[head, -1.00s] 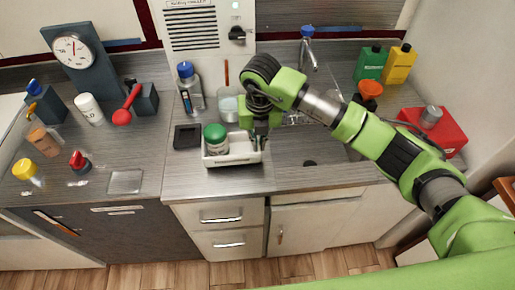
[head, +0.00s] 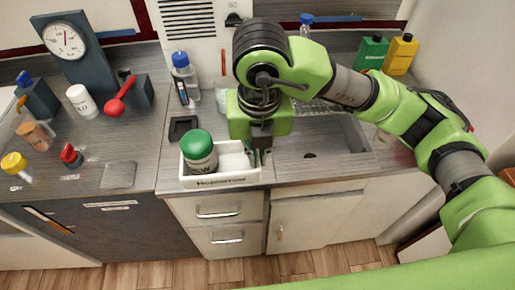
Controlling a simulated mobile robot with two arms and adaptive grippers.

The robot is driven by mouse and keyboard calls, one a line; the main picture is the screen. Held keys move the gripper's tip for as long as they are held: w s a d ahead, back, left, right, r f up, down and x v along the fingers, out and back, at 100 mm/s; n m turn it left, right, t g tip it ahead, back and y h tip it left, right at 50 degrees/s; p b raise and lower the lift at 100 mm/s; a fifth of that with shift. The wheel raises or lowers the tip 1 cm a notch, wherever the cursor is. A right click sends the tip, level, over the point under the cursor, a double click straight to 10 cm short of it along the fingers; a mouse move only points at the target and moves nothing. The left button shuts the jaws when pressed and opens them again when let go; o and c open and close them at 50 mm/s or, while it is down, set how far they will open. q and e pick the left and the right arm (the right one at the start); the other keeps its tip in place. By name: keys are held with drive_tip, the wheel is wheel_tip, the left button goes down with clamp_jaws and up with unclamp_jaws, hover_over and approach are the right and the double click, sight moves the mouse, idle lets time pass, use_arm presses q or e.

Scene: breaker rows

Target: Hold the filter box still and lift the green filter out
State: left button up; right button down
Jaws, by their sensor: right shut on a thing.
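The filter box (head: 222,181) is a white open tray with lettering on its front wall, at the front edge of the counter. The green filter (head: 200,150), a white jar with a green lid, stands in its left part. A white block-like piece (head: 234,162) fills the right part. My right gripper (head: 261,157) points down at the box's right end and is shut on its right wall; the arm hides some of the contact. My left gripper is not in view.
A black square dish (head: 183,128) lies behind the box, with a blue-capped bottle (head: 184,76) farther back. The sink (head: 320,140) is right of the box.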

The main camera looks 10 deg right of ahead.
drive_tip(key=shift+w+f, duration=0.1)
drive_tip(key=shift+w+d+f+b, duration=0.15)
drive_tip(key=shift+w+f+b, duration=1.7)
drive_tip(key=shift+b, duration=0.55)
drive_tip(key=w+f+b, duration=0.2)
drive_tip(key=w+b, duration=0.1)
drive_tip(key=w+f+b, duration=0.1)
drive_tip(key=shift+w+d+f, duration=0.15)
drive_tip(key=shift+d+f, duration=0.1)
drive_tip(key=shift+f, duration=0.05)
drive_tip(key=shift+w+f+b, duration=0.55)
drive_tip(key=shift+w+b, duration=0.1)
drive_tip(key=shift+b, duration=0.1)
drive_tip(key=shift+w+d+f+b, duration=0.1)
drive_tip(key=shift+w+f+b, duration=0.5)
drive_tip(key=shift+w, duration=0.1)
drive_tip(key=shift+w+d+f+b, duration=0.1)
drive_tip(key=shift+w+f+b, duration=0.9)
drive_tip(key=shift+w+f, duration=0.4)
drive_tip(key=shift+w+r, duration=0.1)
drive_tip(key=shift+w, duration=0.05)
drive_tip(key=shift+f+b, duration=0.4)
idle(0.4)
